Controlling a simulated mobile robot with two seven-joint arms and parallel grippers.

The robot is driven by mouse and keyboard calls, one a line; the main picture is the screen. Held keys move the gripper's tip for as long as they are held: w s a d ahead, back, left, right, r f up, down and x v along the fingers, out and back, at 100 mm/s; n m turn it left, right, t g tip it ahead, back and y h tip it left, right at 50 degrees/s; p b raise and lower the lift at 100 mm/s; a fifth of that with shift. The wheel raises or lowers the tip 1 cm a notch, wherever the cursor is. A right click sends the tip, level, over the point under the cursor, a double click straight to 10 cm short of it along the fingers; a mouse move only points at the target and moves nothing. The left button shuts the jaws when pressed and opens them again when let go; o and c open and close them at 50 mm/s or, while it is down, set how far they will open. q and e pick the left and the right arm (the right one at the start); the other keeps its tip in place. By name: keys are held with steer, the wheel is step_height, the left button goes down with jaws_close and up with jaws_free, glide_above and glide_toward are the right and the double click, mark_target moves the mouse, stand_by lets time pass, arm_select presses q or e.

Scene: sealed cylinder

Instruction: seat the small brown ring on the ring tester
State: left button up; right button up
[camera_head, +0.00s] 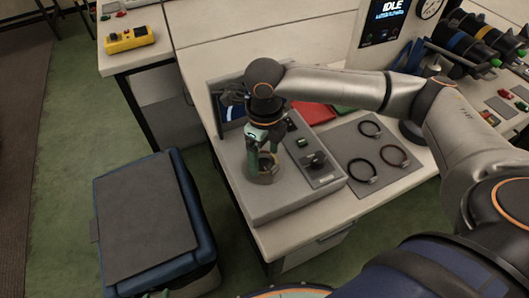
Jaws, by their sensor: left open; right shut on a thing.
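The ring tester (292,207) is a grey box on the white bench, with a round upright fixture (263,178) at its left. My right gripper (264,157) points down directly over this fixture, its fingers shut on a thin thing that looks like the small brown ring. The fingers hide most of the ring, and I cannot tell whether it touches the fixture. A control panel with a black knob (314,159) and a green button is on the tester's right side. My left gripper is not in view.
A grey mat right of the tester holds a black ring (370,128), a reddish ring (395,155) and another dark ring (362,171). Red (316,112) and green trays lie behind. A lidded blue bin (147,215) stands on the floor at left. A screen (384,20) reads IDLE.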

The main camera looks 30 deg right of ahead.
steer(key=shift+f+p, duration=0.2)
steer(key=shift+p, duration=0.15)
stand_by(0.5)
steer(key=shift+s+d+f+p, duration=0.2)
steer(key=shift+f+p, duration=0.15)
steer(key=shift+f, duration=0.2)
stand_by(0.9)
steer(key=shift+d+f+p, duration=0.1)
steer(key=shift+p, duration=0.4)
stand_by(0.5)
steer(key=o, duration=1.1)
steer(key=shift+w, duration=0.1)
steer(key=shift+w, duration=0.15)
